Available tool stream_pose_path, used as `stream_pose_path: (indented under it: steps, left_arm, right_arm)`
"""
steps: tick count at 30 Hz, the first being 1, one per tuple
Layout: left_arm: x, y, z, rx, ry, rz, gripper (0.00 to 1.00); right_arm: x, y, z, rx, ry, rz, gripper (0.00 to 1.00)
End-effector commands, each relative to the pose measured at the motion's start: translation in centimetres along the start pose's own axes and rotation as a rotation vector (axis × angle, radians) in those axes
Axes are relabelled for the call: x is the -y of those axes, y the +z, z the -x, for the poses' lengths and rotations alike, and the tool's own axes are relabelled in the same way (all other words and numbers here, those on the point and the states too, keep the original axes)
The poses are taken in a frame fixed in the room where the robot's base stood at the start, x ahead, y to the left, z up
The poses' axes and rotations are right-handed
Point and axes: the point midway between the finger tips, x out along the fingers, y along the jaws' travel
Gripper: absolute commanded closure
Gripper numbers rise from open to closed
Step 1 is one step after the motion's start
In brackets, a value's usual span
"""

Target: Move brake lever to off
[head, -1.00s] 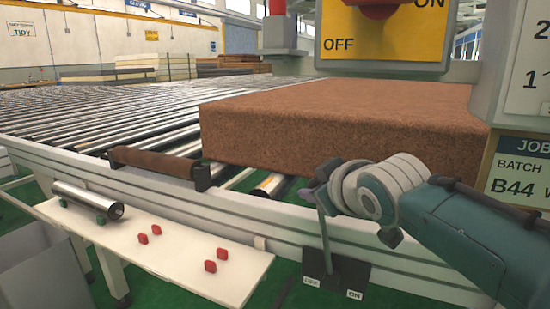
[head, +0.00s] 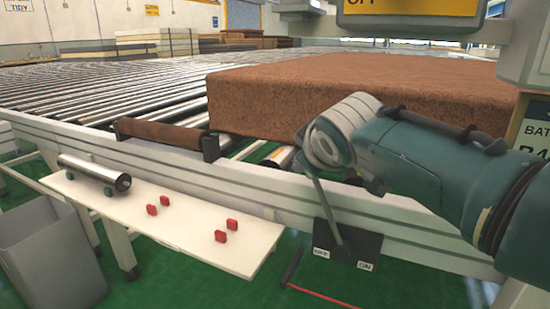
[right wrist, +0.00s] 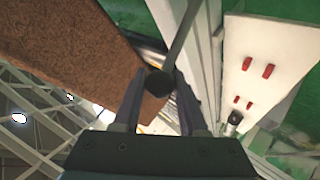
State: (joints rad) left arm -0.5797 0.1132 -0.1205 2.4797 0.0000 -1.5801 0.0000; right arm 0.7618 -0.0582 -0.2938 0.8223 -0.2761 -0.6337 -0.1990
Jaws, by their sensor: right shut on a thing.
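The brake lever (head: 325,208) is a thin grey rod rising from a black plate (head: 352,248) on the front rail of the conveyor. The plate has a white label at its left end, hard to read, and one reading ON at its right end. The rod leans up and left, toward the left label's side. In the right wrist view the lever's dark round knob (right wrist: 158,82) sits between the fingers of my right gripper (right wrist: 160,74), which is shut on it. In the head view my wrist hides the knob. My left gripper is not in view.
A large brown mattress block (head: 370,95) lies on the roller conveyor (head: 90,95) behind the lever. A white shelf (head: 185,228) with red pieces and a metal roller (head: 95,170) projects at front left. A grey bin (head: 50,255) stands below it.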

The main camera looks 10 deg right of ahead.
Motion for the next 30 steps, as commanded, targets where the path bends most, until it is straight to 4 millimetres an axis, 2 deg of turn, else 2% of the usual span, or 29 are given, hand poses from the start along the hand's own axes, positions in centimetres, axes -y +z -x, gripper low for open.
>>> stream_pose_path:
  steps: [1, 8, 16, 20, 30]
  left_arm:
    - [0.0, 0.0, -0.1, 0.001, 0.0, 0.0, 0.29]
    - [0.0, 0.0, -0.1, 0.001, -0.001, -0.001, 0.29]
    - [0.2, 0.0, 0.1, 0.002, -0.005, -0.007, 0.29]
    - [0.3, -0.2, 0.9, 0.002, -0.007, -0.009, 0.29]
    - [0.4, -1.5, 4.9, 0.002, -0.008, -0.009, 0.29]
  right_arm:
    - [0.3, 0.3, -0.1, 0.007, -0.006, 0.0, 0.55]
    - [0.2, 0.3, -0.1, 0.005, -0.005, -0.002, 0.29]
    - [0.1, 0.2, 0.0, 0.003, -0.003, -0.002, 0.29]
    - [0.0, 0.0, 0.8, 0.003, -0.004, -0.002, 0.29]
    - [-0.1, -0.1, 5.9, 0.003, -0.005, -0.003, 0.29]
